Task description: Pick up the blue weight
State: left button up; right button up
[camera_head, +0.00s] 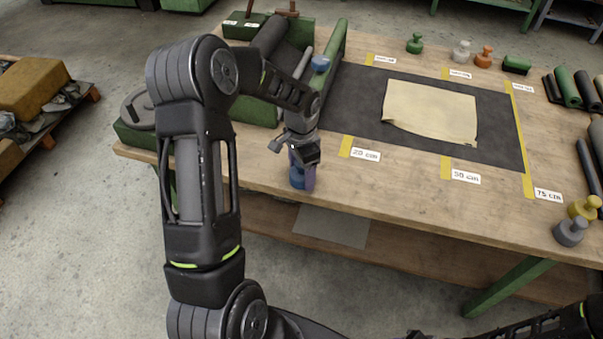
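A blue weight (296,181) stands near the front left edge of the wooden table. My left gripper (303,170) points down at it from above, with a purplish finger along its right side. The gripper hides the weight's top, and I cannot tell whether the fingers are closed on it. My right arm enters at the bottom right corner. Only a dark sliver at the bottom edge may be its gripper (415,335), too cut off to read.
A tan sheet (430,112) lies on a dark mat (355,105) with yellow marks and length labels. Green (415,43), white (461,51) and orange (484,57) weights stand at the back. Yellow (584,208) and grey (570,232) weights stand front right. A green roller device (335,50) is beside my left arm.

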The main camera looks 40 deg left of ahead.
pick_arm(q)
grip_shut()
dwell(0.5)
jog(key=shift+r, duration=0.1)
